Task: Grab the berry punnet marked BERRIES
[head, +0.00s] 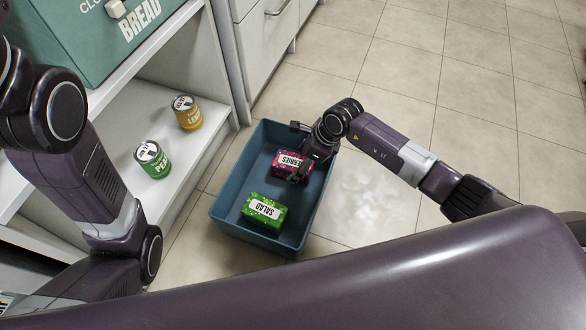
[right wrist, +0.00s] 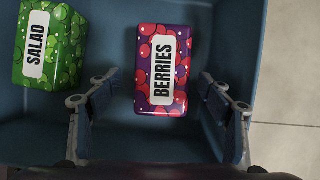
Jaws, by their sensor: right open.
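The berry punnet (head: 288,164) is a red and purple box with a white label reading BERRIES. It lies in a blue crate (head: 226,222) on the floor, and it also shows in the right wrist view (right wrist: 163,70). My right gripper (head: 300,154) is over the crate at the punnet. In the right wrist view its two fingers (right wrist: 160,110) are apart, one to each side of the punnet's near end, with gaps and no visible contact. Part of the punnet is hidden by the gripper in the head view. My left arm shows at the left, its gripper out of the picture.
A green SALAD box (head: 264,210) lies in the crate nearer to me, left of the punnet in the wrist view (right wrist: 50,45). A shelf at the left holds a green can (head: 152,159), a yellow can (head: 187,112) and a BREAD box (head: 90,40). Tiled floor (head: 400,60) at the right is clear.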

